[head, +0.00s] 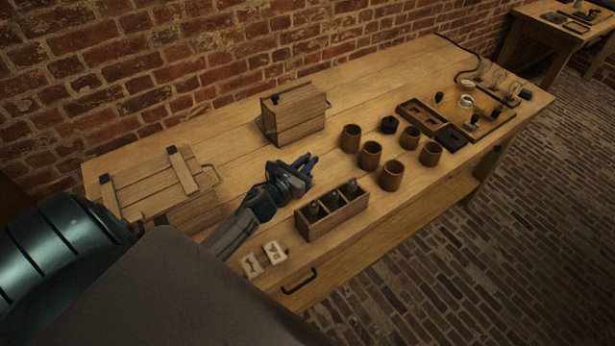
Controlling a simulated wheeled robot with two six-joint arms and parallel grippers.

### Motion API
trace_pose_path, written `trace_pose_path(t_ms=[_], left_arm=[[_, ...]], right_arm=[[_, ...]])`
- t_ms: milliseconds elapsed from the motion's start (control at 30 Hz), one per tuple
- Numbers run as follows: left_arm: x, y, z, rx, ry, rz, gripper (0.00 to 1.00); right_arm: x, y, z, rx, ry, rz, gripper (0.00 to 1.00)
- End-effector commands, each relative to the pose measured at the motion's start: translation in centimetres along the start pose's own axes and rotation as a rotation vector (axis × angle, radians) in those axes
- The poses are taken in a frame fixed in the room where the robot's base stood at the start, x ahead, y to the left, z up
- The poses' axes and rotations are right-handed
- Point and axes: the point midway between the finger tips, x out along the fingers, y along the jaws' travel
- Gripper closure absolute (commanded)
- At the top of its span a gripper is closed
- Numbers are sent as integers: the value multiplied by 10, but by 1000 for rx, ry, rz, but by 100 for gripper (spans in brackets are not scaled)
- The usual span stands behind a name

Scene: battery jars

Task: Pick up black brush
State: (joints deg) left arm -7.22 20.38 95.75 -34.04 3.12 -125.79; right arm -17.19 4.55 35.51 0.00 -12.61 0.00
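I cannot pick out a black brush for certain. A small round black thing (389,125) stands among the brown cups, too small to name. Dark upright things stand in the compartments of the wooden caddy (318,233). My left gripper (309,169) is over the middle of the bench, behind the caddy and left of the cups. Its fingers look apart, with nothing seen between them. My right gripper is not in view.
Several brown cups (369,156) stand right of my gripper. A wooden box (293,112) is behind it, and a wider box (160,189) is at left. White cards (275,252) lie near the front edge. A dark tray (421,113) and a board (492,124) with small parts are at right.

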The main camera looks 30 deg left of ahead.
Motion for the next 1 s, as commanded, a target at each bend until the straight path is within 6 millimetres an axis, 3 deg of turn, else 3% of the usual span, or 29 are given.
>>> trace_pose_path(t_ms=[367,800,1000], left_arm=[[0,0,6,0,-1,0,100],[0,0,74,0,-1,-1,100],[0,0,94,0,0,0,100]], right_arm=[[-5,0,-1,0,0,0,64],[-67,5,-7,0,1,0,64],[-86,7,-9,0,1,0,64]])
